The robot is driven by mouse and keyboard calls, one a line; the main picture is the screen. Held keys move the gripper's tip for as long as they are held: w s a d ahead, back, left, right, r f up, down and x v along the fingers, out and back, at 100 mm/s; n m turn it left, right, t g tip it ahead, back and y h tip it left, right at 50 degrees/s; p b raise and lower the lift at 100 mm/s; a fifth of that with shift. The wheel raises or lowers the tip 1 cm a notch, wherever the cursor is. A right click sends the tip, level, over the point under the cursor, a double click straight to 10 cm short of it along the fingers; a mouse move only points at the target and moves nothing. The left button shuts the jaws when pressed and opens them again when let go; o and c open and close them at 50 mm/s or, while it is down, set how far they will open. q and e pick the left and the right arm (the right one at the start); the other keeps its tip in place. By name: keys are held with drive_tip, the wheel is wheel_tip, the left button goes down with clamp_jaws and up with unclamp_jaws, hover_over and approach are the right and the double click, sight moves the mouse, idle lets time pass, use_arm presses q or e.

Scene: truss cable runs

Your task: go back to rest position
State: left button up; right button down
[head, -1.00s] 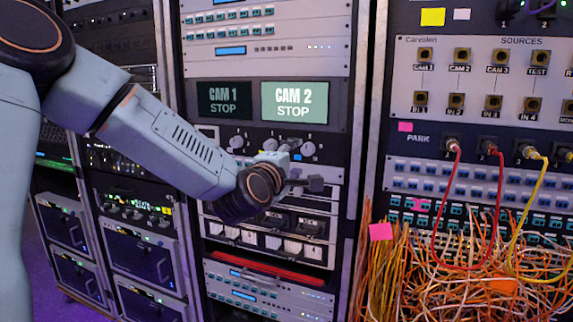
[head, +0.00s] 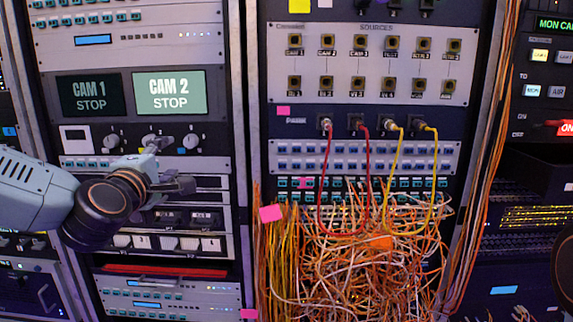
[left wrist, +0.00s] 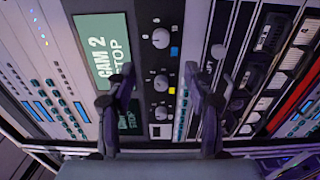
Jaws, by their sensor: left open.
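My left gripper (head: 168,166) is in front of the left rack, by the row of knobs below the CAM 1 and CAM 2 screens. In the left wrist view its two fingers (left wrist: 160,92) stand apart with nothing between them. Behind them are the knobs (left wrist: 161,84) and the CAM 2 screen (left wrist: 100,50), which also shows in the head view (head: 170,92) and reads STOP. I cannot tell whether the fingers touch the panel. My right gripper is not in view; a dark rounded shape shows at the right edge of the head view.
The middle rack holds a patch panel (head: 375,63) of SOURCES jacks. Red cables (head: 368,185) and yellow cables (head: 435,180) hang from the PARK row over a tangle of orange and white cables (head: 350,270). A rack with lit buttons (head: 540,55) stands at right.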

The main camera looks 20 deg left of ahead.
use_arm(q)
drive_tip(key=s+d+f+m+g+h, duration=0.25)
drive_tip(key=d+f+m, duration=0.2)
drive_tip(key=f, duration=0.45)
drive_tip(key=s+d+f+m+g+h, duration=0.1)
drive_tip(key=s+d+f+m+g, duration=0.2)
drive_tip(key=f+m, duration=0.35)
drive_tip(key=s+d+f+m+g+h, duration=0.15)
drive_tip(key=d+f+m, duration=0.25)
drive_tip(key=f, duration=0.7)
drive_tip(key=s+d+f+m+g, duration=0.1)
drive_tip(key=s+f+g, duration=0.2)
drive_tip(key=s+f, duration=0.4)
drive_tip(key=s+d+f+m+g, duration=0.1)
drive_tip(key=s+f+g, duration=0.3)
drive_tip(key=s, duration=0.9)
drive_tip(key=s+d+f+m+g, duration=0.1)
drive_tip(key=s+f+m+g, duration=0.2)
drive_tip(key=s+f, duration=0.6)
drive_tip(key=shift+s+d+f+y, duration=0.3)
drive_tip(key=shift+s+d+f, duration=0.1)
drive_tip(key=shift+f, duration=0.2)
